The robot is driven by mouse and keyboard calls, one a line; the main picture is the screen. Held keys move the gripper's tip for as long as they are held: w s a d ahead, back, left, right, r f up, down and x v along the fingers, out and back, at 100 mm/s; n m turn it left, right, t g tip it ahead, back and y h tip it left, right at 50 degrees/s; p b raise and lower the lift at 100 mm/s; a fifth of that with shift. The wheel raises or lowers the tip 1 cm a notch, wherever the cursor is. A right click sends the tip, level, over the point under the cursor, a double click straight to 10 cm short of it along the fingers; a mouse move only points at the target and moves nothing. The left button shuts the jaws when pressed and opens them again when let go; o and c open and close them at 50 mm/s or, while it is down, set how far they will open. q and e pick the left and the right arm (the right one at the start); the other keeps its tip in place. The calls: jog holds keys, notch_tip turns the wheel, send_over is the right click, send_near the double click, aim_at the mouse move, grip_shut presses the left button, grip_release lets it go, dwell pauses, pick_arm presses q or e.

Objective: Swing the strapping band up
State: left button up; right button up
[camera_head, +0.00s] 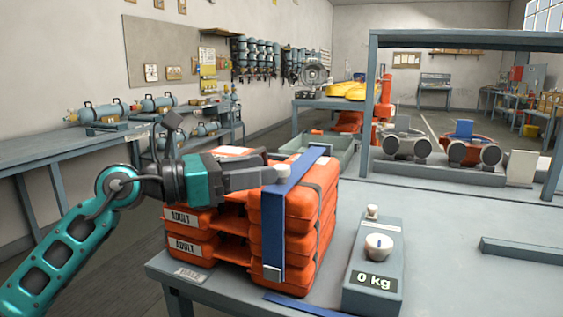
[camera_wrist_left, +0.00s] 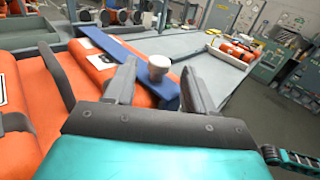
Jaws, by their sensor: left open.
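The blue strapping band (camera_head: 272,225) runs over the top of a stack of orange cases (camera_head: 317,212) marked ADULT and hangs down the front to a pale end piece. My left gripper (camera_head: 270,177) reaches in from the left at the top of the stack. In the left wrist view its fingers (camera_wrist_left: 160,88) are apart, with the knob and band between or just beyond them; contact is unclear. My right gripper is out of view.
A grey scale (camera_head: 374,265) reading 0 kg stands right of the stack on the grey table (camera_head: 448,240). A blue strip (camera_head: 302,306) lies at the table's front. A grey frame (camera_head: 368,90) rises behind. Clear table lies right of the scale.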

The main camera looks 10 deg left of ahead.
aim_at(281, 166)
pick_arm(q)
jog(key=x, duration=0.5)
grip_shut()
dwell(0.5)
